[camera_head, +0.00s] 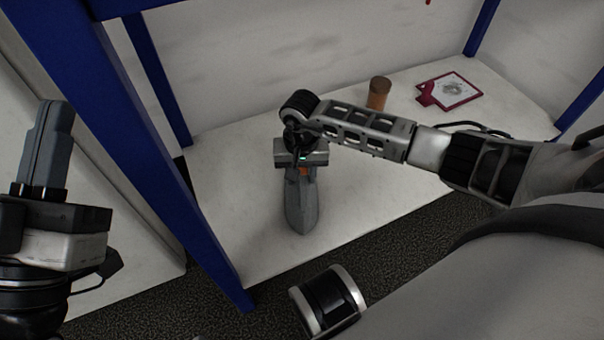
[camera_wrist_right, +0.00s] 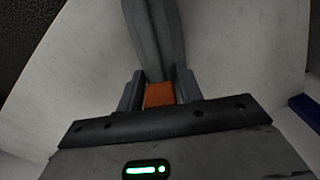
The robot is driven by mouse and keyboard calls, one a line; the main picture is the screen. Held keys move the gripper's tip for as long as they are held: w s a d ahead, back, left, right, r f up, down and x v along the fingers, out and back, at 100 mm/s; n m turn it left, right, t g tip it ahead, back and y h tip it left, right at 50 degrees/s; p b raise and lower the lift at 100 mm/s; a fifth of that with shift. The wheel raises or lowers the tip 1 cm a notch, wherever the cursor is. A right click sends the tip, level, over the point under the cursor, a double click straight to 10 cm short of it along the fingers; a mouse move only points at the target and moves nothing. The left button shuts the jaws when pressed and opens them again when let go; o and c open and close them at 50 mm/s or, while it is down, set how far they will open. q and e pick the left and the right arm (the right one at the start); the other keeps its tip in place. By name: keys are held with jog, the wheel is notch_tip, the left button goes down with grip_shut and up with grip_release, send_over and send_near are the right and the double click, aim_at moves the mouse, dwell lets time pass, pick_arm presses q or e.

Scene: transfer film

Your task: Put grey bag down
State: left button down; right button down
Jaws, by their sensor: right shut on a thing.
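The grey bag (camera_head: 300,205) hangs below my right gripper (camera_head: 301,168) over the white table surface, narrowing toward its lower end. In the right wrist view the grey bag (camera_wrist_right: 155,38) runs away from the jaws of my right gripper (camera_wrist_right: 159,92), which are shut on it. An orange part (camera_wrist_right: 160,95) shows between the fingers. I cannot tell whether the bag's lower end touches the table. My left gripper (camera_head: 46,150) points up at the far left, away from the bag. Its fingers look close together, but I cannot tell whether they are shut.
The white table (camera_head: 235,150) stands between blue posts (camera_head: 150,150). A brown cylinder (camera_head: 379,93) stands toward the back. A red-framed board (camera_head: 449,92) lies at the back right. The table left of the bag is clear. Dark floor (camera_head: 385,245) lies beyond the front edge.

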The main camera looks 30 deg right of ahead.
pick_arm(q)
jog(key=shift+r, duration=0.1)
pick_arm(e)
jog(key=c, duration=1.3)
grip_release()
jog(key=shift+f, duration=0.1)
pick_arm(q)
jog(key=shift+r+m+h, duration=0.15)
jog(key=shift+m+h, duration=0.15)
pick_arm(e)
jog(key=o, duration=0.4)
